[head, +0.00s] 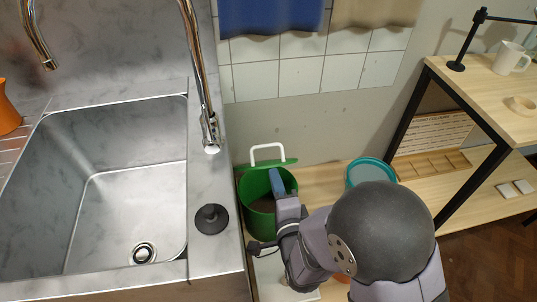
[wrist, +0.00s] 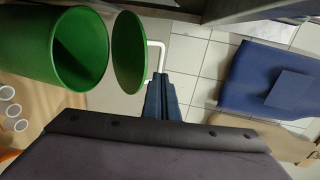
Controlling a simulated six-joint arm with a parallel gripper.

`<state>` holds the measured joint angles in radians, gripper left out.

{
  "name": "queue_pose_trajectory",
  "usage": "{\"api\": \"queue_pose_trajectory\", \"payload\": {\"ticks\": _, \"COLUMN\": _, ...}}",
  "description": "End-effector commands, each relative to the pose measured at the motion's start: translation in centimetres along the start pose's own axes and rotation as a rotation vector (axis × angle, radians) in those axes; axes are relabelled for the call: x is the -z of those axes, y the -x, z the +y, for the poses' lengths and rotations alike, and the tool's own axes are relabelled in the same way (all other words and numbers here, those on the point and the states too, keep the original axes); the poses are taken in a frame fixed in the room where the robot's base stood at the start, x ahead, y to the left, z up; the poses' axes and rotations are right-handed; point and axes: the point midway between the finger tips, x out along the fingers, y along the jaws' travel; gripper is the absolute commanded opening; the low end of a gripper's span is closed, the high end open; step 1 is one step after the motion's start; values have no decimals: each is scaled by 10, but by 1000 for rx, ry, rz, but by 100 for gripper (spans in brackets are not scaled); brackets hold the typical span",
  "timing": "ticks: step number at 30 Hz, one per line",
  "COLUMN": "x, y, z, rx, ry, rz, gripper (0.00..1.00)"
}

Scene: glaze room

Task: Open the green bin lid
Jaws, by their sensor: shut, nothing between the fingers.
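The green bin (head: 258,222) stands right of the sink counter with its mouth uncovered and its dark inside showing. Its green lid (head: 262,165) is raised at the bin's back edge, with a white loop handle (head: 267,147) on it. In the wrist view, the bin (wrist: 28,45) shows its open mouth, and the lid (wrist: 129,52) is tilted away beside it. My gripper (head: 277,182) is over the bin's right side, in front of the lid. In the wrist view, my blue fingers (wrist: 161,92) are together and empty, close to the handle (wrist: 157,62); I cannot tell if they touch.
A teal round container (head: 370,170) stands right of the bin, partly behind my arm. The steel sink (head: 110,190) and counter edge lie left, with a black plunger-like stopper (head: 211,218) on the counter. A wooden shelf (head: 490,95) is at right. Blue cloth (head: 268,15) hangs on the tiled wall.

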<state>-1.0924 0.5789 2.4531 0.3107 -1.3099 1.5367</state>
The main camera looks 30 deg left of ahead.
Motion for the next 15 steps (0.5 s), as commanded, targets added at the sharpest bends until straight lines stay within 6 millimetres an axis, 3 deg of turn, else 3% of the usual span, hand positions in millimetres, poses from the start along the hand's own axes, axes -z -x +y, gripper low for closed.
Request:
{"api": "queue_pose_trajectory", "payload": {"ticks": 5, "x": 1, "y": -11, "z": 0, "rx": 0, "ry": 0, "rz": 3, "gripper": 0}}
{"api": "queue_pose_trajectory", "payload": {"ticks": 15, "x": 2, "y": -58, "z": 1, "rx": -2, "ry": -2, "rz": 4, "gripper": 0}}
